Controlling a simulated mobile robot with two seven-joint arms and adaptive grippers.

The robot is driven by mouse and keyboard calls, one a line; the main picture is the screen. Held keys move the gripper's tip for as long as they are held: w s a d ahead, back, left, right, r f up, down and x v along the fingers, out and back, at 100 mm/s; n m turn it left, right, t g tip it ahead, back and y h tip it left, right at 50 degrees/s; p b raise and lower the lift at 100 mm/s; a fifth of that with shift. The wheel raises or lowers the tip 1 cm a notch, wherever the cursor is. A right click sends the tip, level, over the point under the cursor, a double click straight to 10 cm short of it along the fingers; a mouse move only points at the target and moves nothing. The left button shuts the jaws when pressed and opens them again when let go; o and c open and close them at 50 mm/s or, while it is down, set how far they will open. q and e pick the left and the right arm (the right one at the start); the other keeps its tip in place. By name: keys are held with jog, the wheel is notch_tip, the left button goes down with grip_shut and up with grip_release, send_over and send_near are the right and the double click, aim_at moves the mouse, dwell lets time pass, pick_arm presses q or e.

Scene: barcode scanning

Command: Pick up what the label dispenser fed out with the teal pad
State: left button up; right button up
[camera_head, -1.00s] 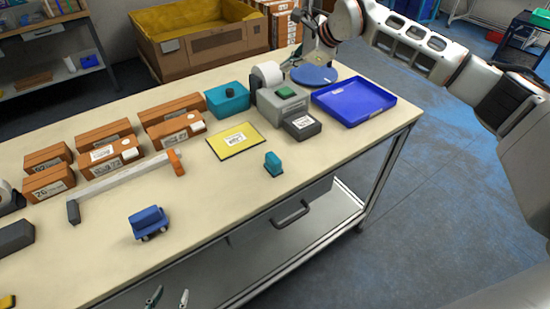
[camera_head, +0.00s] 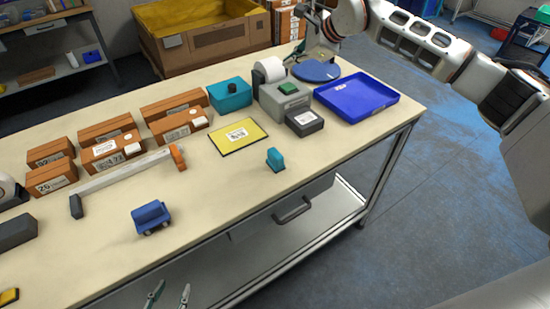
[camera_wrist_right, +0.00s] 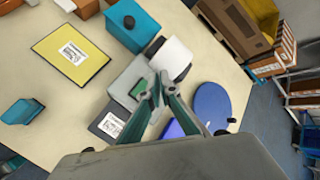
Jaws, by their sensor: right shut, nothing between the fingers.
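The grey label dispenser (camera_head: 279,101) with a white roll and green button stands at the table's right part. A white label (camera_head: 304,118) lies on its dark front plate; it also shows in the wrist view (camera_wrist_right: 111,124). A small teal block (camera_head: 275,160), seemingly the pad, stands apart near the table's front edge; it shows at left in the wrist view (camera_wrist_right: 22,111). My right gripper (camera_head: 293,58) is shut and empty above the table behind the dispenser; its fingers show in the wrist view (camera_wrist_right: 160,85). My left gripper (camera_head: 170,290) is open and empty, low before the table.
A teal box (camera_head: 226,99) with a black knob and a yellow card (camera_head: 227,143) are left of the dispenser. A blue tray (camera_head: 357,116) and blue disc (camera_head: 316,77) are right and behind. Orange cartons (camera_head: 117,159) and a blue toy-like truck (camera_head: 151,218) stand left.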

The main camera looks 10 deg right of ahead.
jog(key=o, duration=0.6)
jog(key=shift+s+a, duration=0.15)
jog(key=shift+s, duration=0.05)
jog(key=shift+o, duration=0.8)
jog(key=s+a+f+m+g, duration=0.1)
jog(key=s+a+m, duration=0.1)
jog(key=s+a, duration=0.3)
jog(key=shift+s+f+m+b, duration=0.2)
jog(key=shift+s+m+b, duration=0.1)
jog(key=shift+s+b, duration=0.15)
jog(key=m+g+h+b, duration=0.2)
jog(key=m+g+h, duration=0.1)
jog(key=m, duration=0.6)
send_near(276, 153)
notch_tip(276, 153, down, 3)
jog(key=a, duration=0.1)
jog(key=shift+x, duration=1.05)
pick_arm(q)
jog(key=shift+s+f+p, duration=0.15)
jog(key=shift+s+f, duration=0.05)
jog(key=shift+f, duration=0.55)
jog(key=shift+s+f+p, duration=0.15)
jog(key=shift+f, duration=0.6)
pick_arm(e)
jog(key=shift+t, duration=0.3)
jog(key=shift+w+d+x, duration=0.1)
jog(key=shift+w+x, duration=0.05)
jog(key=shift+x, duration=1.15)
jog(key=shift+w+d+x, duration=0.15)
jog(key=shift+x, duration=1.2)
